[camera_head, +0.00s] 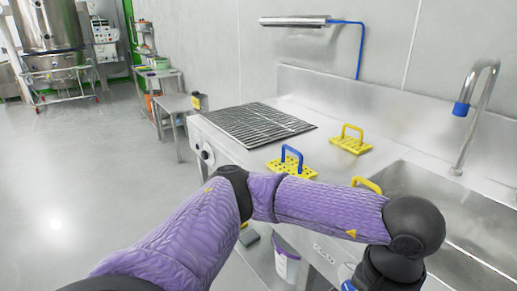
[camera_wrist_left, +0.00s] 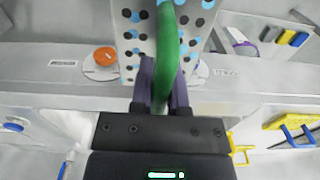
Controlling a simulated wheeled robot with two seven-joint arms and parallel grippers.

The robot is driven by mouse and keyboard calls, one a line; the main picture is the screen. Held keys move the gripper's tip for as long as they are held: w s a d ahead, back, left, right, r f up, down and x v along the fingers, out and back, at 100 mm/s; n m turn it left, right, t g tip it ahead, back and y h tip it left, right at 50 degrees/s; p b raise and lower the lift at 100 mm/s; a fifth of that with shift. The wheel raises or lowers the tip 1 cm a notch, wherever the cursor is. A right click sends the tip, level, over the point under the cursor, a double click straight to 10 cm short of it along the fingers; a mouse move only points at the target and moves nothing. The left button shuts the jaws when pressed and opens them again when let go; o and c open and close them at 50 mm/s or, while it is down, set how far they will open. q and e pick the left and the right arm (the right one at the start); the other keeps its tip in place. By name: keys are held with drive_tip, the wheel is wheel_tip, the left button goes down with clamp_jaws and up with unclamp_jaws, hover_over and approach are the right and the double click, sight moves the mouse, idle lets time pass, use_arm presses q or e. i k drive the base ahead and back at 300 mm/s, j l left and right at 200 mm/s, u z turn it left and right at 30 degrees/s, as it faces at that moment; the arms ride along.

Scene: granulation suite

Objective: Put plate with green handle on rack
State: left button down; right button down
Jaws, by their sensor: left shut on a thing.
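The plate (camera_wrist_left: 132,38) with a green handle (camera_wrist_left: 167,45) shows in the left wrist view, pale with blue and black dots. My left gripper (camera_wrist_left: 162,88) is shut on the green handle, with a purple finger on each side. The plate is beyond the fingers and reaches the top edge of that view. In the head view my purple left arm crosses the counter to the right. Its gripper and the green-handled plate are not visible there. A dark slatted rack (camera_head: 258,124) lies flat on the steel counter and looks empty. My right gripper is not in view.
A yellow plate with a blue handle (camera_head: 291,163) and a yellow-handled plate (camera_head: 351,139) stand right of the rack. Another yellow handle (camera_head: 367,184) shows behind my arm by the sink (camera_head: 425,188). A tap (camera_head: 475,108) rises behind the sink. Floor at left is clear.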

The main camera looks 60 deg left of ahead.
sight(253, 122)
drive_tip(key=j, duration=0.75)
drive_tip(key=j+z, duration=0.15)
drive_tip(key=j, duration=0.6)
drive_tip(key=k+j, duration=0.1)
drive_tip(key=j, duration=0.65)
drive_tip(key=j+z, duration=0.1)
drive_tip(key=j, duration=0.65)
drive_tip(key=k, duration=0.05)
